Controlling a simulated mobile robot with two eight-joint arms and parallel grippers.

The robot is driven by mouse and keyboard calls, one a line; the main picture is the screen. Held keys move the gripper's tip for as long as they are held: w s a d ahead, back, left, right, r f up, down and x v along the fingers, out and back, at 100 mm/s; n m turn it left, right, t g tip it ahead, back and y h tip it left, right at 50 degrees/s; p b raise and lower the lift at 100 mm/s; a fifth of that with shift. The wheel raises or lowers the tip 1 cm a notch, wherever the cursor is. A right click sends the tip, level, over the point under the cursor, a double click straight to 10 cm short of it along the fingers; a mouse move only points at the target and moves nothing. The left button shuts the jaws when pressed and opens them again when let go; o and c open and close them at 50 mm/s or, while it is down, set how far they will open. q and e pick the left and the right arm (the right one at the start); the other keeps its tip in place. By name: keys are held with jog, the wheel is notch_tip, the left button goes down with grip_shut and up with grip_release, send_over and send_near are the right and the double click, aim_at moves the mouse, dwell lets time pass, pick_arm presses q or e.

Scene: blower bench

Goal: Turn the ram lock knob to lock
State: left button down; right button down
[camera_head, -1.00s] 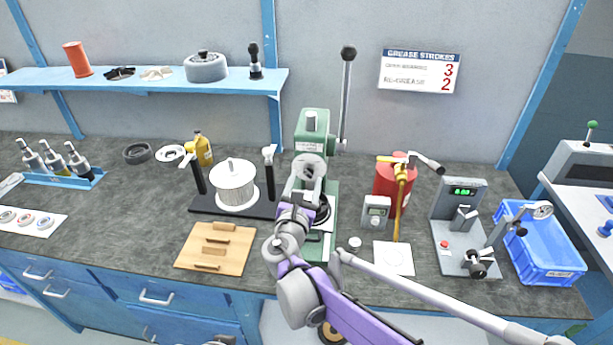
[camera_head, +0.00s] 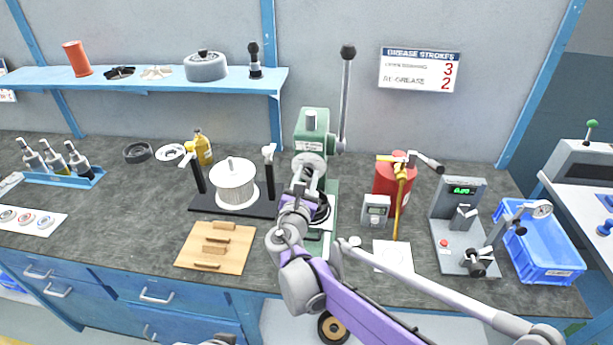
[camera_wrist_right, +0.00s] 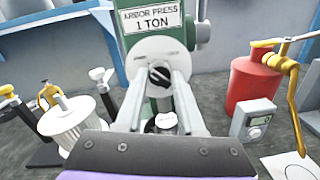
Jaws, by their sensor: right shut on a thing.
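The green arbor press (camera_head: 312,121) stands on the bench, with a "1 TON" label (camera_wrist_right: 153,22) in the right wrist view. The ram lock knob (camera_wrist_right: 160,77) is a dark round knob with a pale mark, on a light round plate at the front of the press head. My right gripper (camera_head: 308,168) reaches up to the press front. In the right wrist view its two fingers (camera_wrist_right: 160,82) are shut on the knob, one on each side. The head view hides the knob behind the gripper.
A black-knobbed lever (camera_head: 346,95) rises at the press's right. A white spool-like part (camera_head: 234,183) stands left of the press. A red grease canister (camera_head: 390,178) and a small grey meter (camera_head: 376,212) stand right. A wooden board (camera_head: 190,262) lies at front left.

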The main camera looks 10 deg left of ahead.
pick_arm(q)
jog(key=shift+r, duration=0.15)
pick_arm(e)
jog(key=shift+m, duration=0.4)
jog(key=m+p, duration=0.1)
jog(key=m, duration=0.3)
jog(key=shift+r+m+p, duration=0.15)
jog(key=shift+m+p, duration=0.15)
jog(key=shift+p, duration=0.1)
jog(key=m+p, duration=0.1)
jog(key=m, duration=0.3)
jog(key=shift+p, duration=0.35)
jog(key=m+p, duration=0.1)
jog(key=m, duration=0.1)
jog(key=m+p, duration=0.1)
jog(key=m, duration=0.1)
jog(key=shift+r+g+y, duration=0.15)
jog(key=shift+g+y, duration=0.15)
pick_arm(q)
notch_tip(320, 180, up, 9)
jog(key=w+p, duration=0.1)
jog(key=w, duration=0.1)
jog(key=shift+w+p, duration=0.35)
pick_arm(e)
jog(key=shift+m, duration=1.9)
pick_arm(q)
jog(key=shift+t, duration=0.3)
